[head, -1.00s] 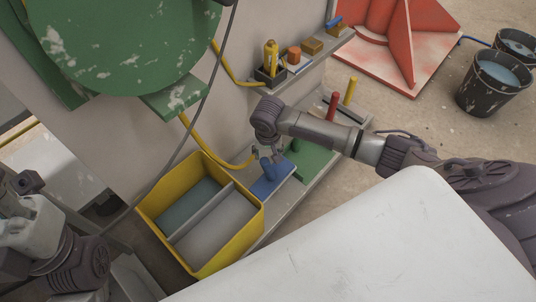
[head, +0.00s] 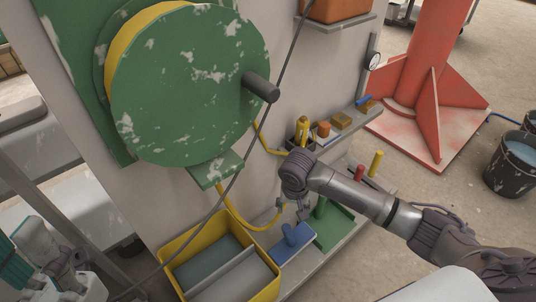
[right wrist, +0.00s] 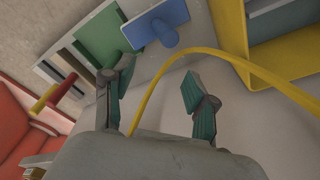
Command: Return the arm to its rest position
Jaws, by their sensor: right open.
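My right gripper (head: 302,210) hangs with its wrist bent down above the lower shelf, beside the wall.
A yellow two-part bin (head: 174,262) stands left of the blue tool. A yellow hose (head: 235,215) curves close to the gripper. A green wheel (head: 190,85) with a dark crank handle juts out above. A small ledge (head: 350,125) holds several items.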

